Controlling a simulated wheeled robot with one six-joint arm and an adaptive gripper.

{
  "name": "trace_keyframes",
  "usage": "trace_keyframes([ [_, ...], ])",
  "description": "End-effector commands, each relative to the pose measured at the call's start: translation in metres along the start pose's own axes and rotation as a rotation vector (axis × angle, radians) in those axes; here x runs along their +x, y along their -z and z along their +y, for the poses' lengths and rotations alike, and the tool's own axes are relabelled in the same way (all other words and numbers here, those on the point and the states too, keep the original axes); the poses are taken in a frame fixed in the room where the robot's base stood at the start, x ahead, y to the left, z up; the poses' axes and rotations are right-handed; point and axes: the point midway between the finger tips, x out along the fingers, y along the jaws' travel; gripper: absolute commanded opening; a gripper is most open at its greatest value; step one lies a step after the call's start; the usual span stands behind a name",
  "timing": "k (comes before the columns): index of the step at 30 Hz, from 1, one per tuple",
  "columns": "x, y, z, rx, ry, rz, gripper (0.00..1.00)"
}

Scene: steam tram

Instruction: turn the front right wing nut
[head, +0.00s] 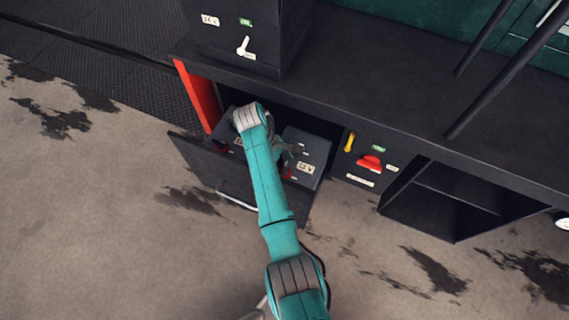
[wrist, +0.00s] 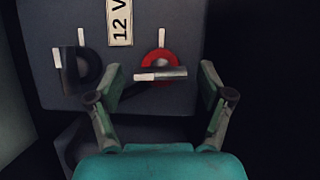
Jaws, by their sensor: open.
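In the wrist view a dark grey battery (wrist: 222,45) with a "12 V" label fills the middle. On its right a wing nut (wrist: 160,74) with a pale-and-dark bar lies across a red round terminal (wrist: 160,58). On its left another wing nut (wrist: 68,66) stands upright on a black terminal (wrist: 88,68). My gripper (wrist: 162,90) is open and empty, with one finger on each side of the red terminal's wing nut. Contact cannot be told. In the head view my gripper (head: 286,154) is partly hidden by my arm, by the right battery (head: 308,150).
A panel with a red handle (head: 370,162) and yellow lever (head: 349,142) is to the right, then open shelves (head: 455,195). Bench overhangs above.

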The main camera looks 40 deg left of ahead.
Motion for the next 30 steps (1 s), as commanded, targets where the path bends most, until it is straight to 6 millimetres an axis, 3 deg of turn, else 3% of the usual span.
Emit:
trace_keyframes([
  [5, -0.0001, 0.0, 0.0, 0.0, 0.0, 0.0, 0.77],
  [12, -0.0001, -0.0001, 0.0001, 0.0, 0.0, 0.0, 0.19],
  [23, 0.0001, -0.0004, 0.0004, 0.042, 0.019, -0.001, 0.19],
  [30, 0.0, -0.0009, 0.0019, 0.178, 0.075, -0.001, 0.19],
])
